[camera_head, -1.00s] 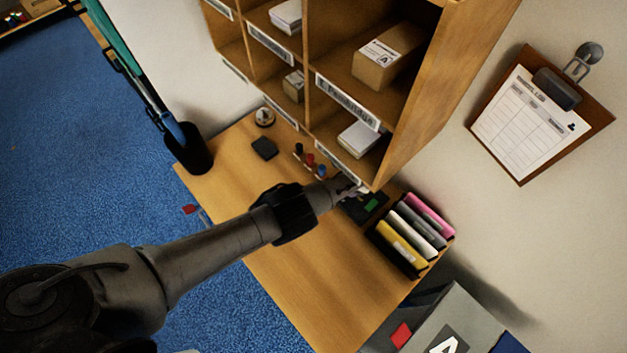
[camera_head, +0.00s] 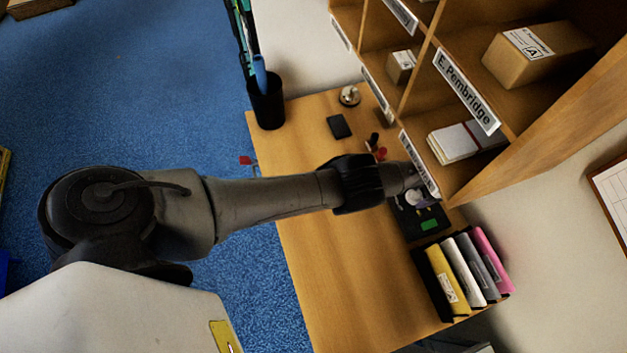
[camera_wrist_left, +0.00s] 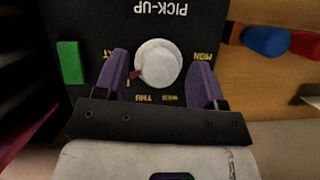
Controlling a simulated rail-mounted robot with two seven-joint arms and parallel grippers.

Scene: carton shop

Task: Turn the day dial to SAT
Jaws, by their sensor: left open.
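The day dial is a pale round knob (camera_wrist_left: 160,62) with a small red pointer, on a black panel (camera_wrist_left: 95,20) marked PICK-UP. In the left wrist view the lettering is upside down. MON is at right, WED and THU lie below the knob, and "AT" shows at left. The red pointer aims lower left, at a label partly hidden by a finger. My left gripper (camera_wrist_left: 160,80) is open, its purple fingers on either side of the knob with gaps visible. In the head view the panel (camera_head: 433,212) lies by the shelf, under my left gripper (camera_head: 415,197). My right gripper is not in view.
A green patch (camera_wrist_left: 71,62) is on the panel. Blue and red-topped objects (camera_wrist_left: 265,41) stand beside it. In the head view, several coloured binders (camera_head: 448,280) stand close to the panel, and the pigeonhole shelf (camera_head: 520,185) overhangs nearby. The front of the wooden desk (camera_head: 345,270) is clear.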

